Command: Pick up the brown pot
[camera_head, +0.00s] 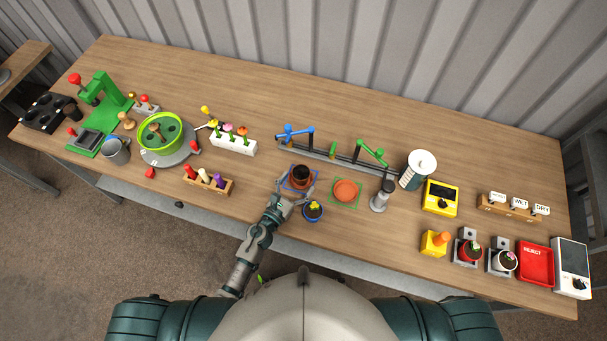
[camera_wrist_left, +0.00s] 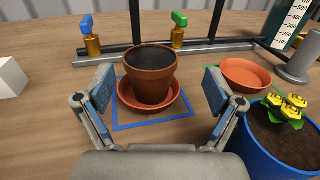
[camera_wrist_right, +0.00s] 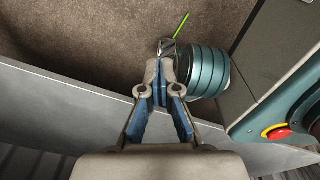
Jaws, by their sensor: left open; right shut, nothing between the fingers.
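The brown pot (camera_head: 301,174) stands upright in a terracotta saucer inside a blue square outline on the table. In the left wrist view the brown pot (camera_wrist_left: 152,72) is filled with dark soil, and its saucer (camera_wrist_left: 174,103) shows around its base. My left gripper (camera_head: 291,192) is open, just in front of the pot. In the left wrist view its fingers (camera_wrist_left: 155,95) stand to either side of the pot, apart from it. My right gripper (camera_wrist_right: 163,92) is shut and empty, away from the table items.
A blue pot with yellow flowers (camera_head: 313,211) stands close to the right of my left gripper. An empty terracotta saucer (camera_head: 345,190) lies in a green outline. A rail with blue and green taps (camera_head: 330,157) runs behind the pot. A wooden rack (camera_head: 208,180) stands left.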

